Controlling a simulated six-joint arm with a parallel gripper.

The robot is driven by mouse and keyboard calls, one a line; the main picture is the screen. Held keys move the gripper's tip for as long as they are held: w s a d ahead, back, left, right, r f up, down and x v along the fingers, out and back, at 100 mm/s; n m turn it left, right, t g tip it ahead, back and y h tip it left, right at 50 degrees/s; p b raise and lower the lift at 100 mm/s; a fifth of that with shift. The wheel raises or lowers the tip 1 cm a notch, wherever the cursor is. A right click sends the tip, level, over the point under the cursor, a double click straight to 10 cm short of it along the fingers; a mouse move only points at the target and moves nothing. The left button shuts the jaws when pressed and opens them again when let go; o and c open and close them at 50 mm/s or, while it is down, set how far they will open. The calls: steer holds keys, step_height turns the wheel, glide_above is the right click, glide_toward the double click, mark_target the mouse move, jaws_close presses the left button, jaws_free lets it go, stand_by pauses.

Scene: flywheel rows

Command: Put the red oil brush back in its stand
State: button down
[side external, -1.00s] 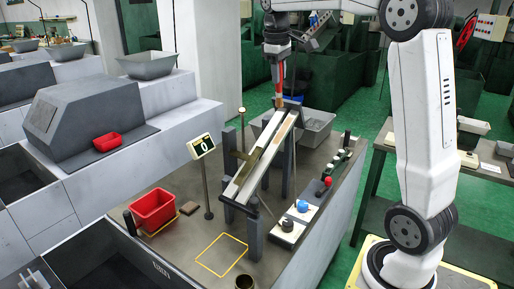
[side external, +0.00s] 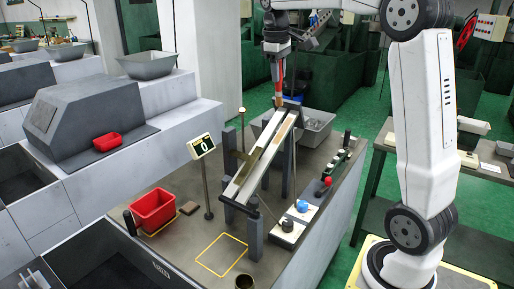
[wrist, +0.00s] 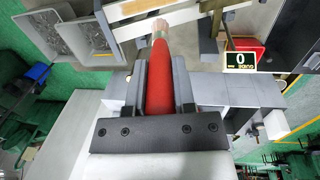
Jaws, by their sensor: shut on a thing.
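My gripper (side external: 277,60) is shut on the red oil brush (side external: 280,78), which hangs bristles down above the upper end of the sloping rail (side external: 262,158). The wrist view shows the red handle (wrist: 160,88) between the two dark jaws (wrist: 159,80), with the pale bristle end pointing away towards the rail. I cannot tell whether the bristles touch the rail. A small round open cup (side external: 244,282) stands at the front edge of the bench and looks empty; it may be the brush stand, but I cannot tell for sure.
A red bin (side external: 153,208) and a counter display reading 0 (side external: 201,146) stand left of the rail. A yellow outlined square (side external: 222,255) on the bench is bare. A grey tray (side external: 312,130) sits behind the rail. Controls with blue and red knobs (side external: 302,205) line the right edge.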

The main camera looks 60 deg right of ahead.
steer(key=shift+r, duration=2.5)
steer(key=s+a+n+y, duration=0.1)
steer(key=s+a+n, duration=0.3)
steer(key=a, duration=1.1)
steer(key=s+a+n, duration=0.2)
steer(key=s+a, duration=0.4)
steer(key=a, duration=0.9)
step_height(320, 180, down, 32)
steer(key=shift+s+a+y, duration=0.25)
steer(key=shift+a+y, duration=0.05)
steer(key=shift+f, duration=1.9)
steer(key=shift+f, duration=0.35)
